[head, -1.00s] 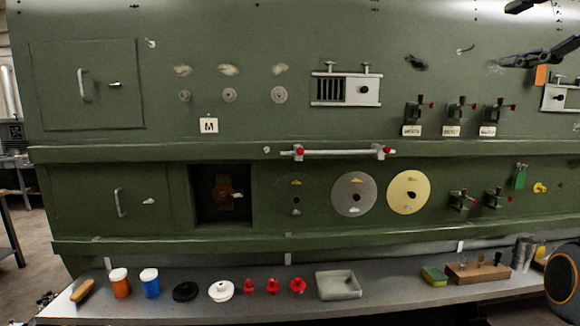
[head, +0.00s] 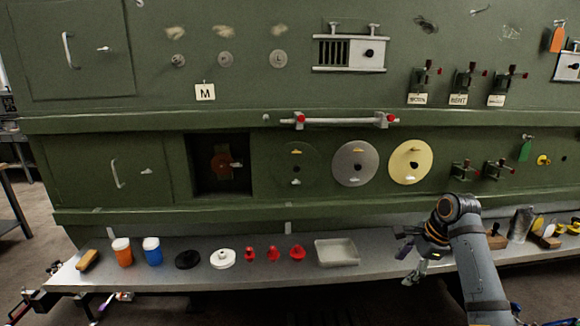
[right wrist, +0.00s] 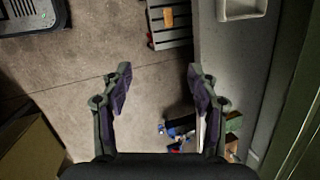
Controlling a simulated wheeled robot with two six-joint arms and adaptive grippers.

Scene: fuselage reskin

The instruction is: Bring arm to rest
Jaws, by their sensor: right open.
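My right arm comes in from the lower right in the head view. My right gripper (head: 409,260) hangs in front of the bench's front edge, right of the grey tray, pointing down and left. In the right wrist view its two fingers (right wrist: 159,82) are spread wide with nothing between them, and the floor shows below. My left gripper is not in view.
The bench (head: 220,281) carries a grey tray (head: 337,252), red knobs (head: 273,254), a white disc (head: 222,259), a black disc (head: 187,260) and two jars. The green panel (head: 330,212) stands behind. A metal cup (head: 521,225) stands right of my arm.

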